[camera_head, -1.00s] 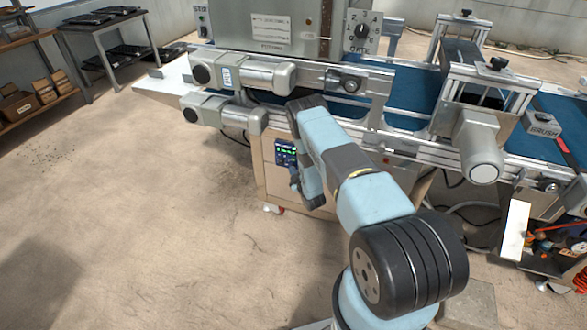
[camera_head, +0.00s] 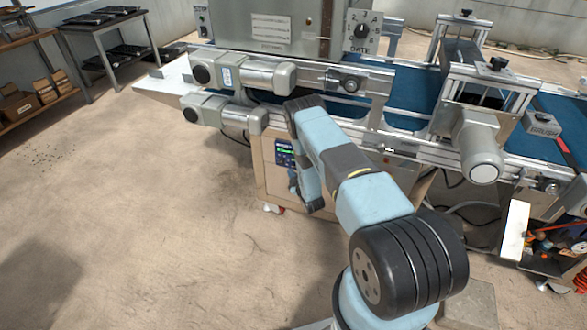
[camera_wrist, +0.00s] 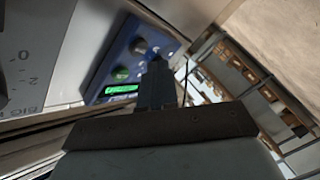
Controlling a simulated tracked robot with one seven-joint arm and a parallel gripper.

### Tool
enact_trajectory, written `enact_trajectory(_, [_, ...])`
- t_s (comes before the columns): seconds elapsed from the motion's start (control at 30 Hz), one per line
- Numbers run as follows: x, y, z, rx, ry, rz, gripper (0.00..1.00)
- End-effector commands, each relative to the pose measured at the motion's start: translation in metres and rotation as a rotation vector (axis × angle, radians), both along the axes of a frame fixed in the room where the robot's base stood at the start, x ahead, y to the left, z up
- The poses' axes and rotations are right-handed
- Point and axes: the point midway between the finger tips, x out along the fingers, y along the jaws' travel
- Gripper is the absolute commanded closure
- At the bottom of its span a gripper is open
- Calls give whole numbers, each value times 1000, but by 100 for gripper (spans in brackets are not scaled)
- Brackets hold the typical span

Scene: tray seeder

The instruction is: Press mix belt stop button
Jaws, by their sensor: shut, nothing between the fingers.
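The blue control panel (camera_head: 285,150) is on the front of the beige cabinet under the belt machine, partly behind my arm. In the wrist view the panel (camera_wrist: 106,66) is tilted and close. It bears a dark round knob or button (camera_wrist: 138,45), a greenish one (camera_wrist: 121,74) and a lit green display (camera_wrist: 122,90). My gripper (camera_wrist: 157,65) is shut and empty, its fingertips in front of the panel's right part. They cover what lies behind them, and I cannot tell whether they touch it. No stop button label is readable.
The blue belt (camera_head: 405,112) and its metal frame run above the cabinet (camera_head: 265,185). Two grey motors (camera_head: 262,75) stick out at the left. A grey box marked BRUSH (camera_head: 541,124) sits at the right.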

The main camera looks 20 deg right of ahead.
Motion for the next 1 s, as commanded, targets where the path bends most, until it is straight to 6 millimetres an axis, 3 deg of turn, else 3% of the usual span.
enact_trajectory(0.6, [-39,28,0,0,1,0,100])
enact_trajectory(1.0, [-42,30,0,0,0,-1,100])
